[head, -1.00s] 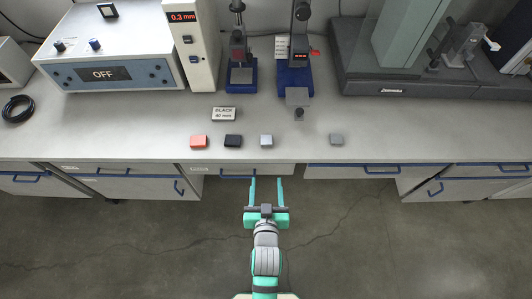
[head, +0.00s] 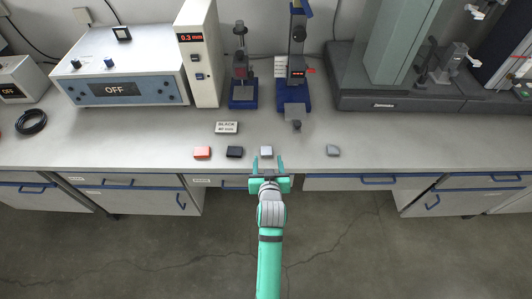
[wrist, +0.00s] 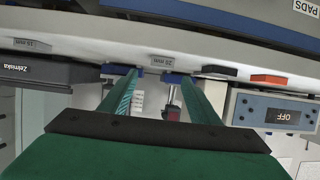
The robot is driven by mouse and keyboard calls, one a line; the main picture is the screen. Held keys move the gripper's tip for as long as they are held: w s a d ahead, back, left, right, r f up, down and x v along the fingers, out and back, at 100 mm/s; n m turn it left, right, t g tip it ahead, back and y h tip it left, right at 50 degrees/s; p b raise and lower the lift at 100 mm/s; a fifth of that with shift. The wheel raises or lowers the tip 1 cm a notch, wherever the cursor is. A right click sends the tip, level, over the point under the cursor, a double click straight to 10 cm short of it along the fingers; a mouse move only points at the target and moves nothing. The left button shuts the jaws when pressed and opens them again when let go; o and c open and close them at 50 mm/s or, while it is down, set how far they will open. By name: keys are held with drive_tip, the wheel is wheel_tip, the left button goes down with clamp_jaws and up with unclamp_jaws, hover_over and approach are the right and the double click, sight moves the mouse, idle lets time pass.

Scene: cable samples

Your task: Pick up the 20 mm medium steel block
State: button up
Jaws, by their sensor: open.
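The 20 mm steel block (head: 266,151) is a small light grey block near the front edge of the bench. In the wrist view, where the scene looks upside down, the block (wrist: 165,61) shows a "20 mm" label. My gripper (head: 267,161) is open and empty at the bench's front edge, just in front of this block and lined up with it. In the wrist view, the fingers of my gripper (wrist: 157,77) point toward the block, with it showing beyond and between their tips. I cannot tell whether they touch it.
A black block (head: 235,152) and a red block (head: 202,152) sit to the left. Another grey block (head: 333,150) sits to the right, with free bench between. A "BLACK" sign (head: 227,128) and a blue-based stand (head: 293,97) are behind. Drawers (head: 365,182) line the bench front.

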sight(266, 149)
drive_tip(key=shift+x, duration=3.25)
drive_tip(key=shift+s+a+f, duration=0.1)
drive_tip(key=c, duration=1.2)
drive_tip(key=shift+c, duration=0.6)
